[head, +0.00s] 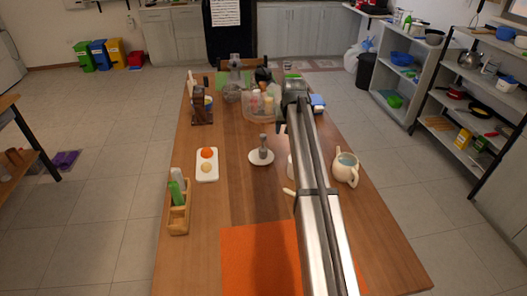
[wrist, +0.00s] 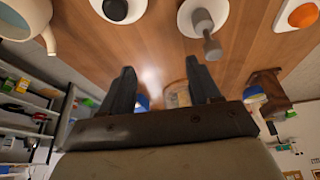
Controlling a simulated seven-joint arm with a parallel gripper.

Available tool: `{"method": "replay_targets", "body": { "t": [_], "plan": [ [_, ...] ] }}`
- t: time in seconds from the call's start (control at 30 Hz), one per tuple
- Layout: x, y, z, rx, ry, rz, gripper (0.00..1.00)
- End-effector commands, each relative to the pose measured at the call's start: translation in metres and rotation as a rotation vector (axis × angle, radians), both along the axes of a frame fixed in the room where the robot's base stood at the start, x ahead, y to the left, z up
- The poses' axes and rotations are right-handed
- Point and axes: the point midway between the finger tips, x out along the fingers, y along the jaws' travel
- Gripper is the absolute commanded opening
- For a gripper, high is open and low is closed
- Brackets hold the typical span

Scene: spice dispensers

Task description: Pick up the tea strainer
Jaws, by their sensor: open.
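My gripper (wrist: 160,68) is open and empty in the wrist view, its two dark fingers apart over the wooden table. In that view a grey upright piece with a round knob (wrist: 205,28) stands on a white saucer (wrist: 187,22); in the head view it (head: 263,145) is left of my arm. A dark rounded piece (wrist: 115,8) sits on a second white dish (wrist: 137,12), cut by the top edge and mostly behind my arm in the head view. I cannot tell for sure which piece is the tea strainer. Both lie apart from my fingers.
A cream teapot (head: 346,170) stands right of my arm. A white tray (head: 207,177) with an orange piece and a wooden rack (head: 178,222) are on the left. A clear bowl with shakers (head: 258,112) is farther back. An orange mat (head: 255,255) covers the near edge.

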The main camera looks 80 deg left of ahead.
Motion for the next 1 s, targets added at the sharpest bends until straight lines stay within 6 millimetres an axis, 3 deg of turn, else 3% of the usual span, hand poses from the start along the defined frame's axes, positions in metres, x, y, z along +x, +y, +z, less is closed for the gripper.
{"method": "replay_targets", "body": {
  "t": [0.03,0.1,0.3,0.47,0.8,1.0],
  "plan": [
    [-0.023,0.008,0.005,0.005,0.002,0.013,0.62],
    [-0.045,0.013,0.009,0.009,0.005,0.023,0.62],
    [-0.076,0.019,0.014,0.015,0.011,0.035,0.62],
    [-0.078,0.023,0.006,0.015,0.011,0.035,0.62],
    [-0.076,0.044,-0.044,0.013,0.011,0.035,0.62],
    [-0.076,0.052,-0.064,0.014,0.011,0.035,0.62]
  ]
}}
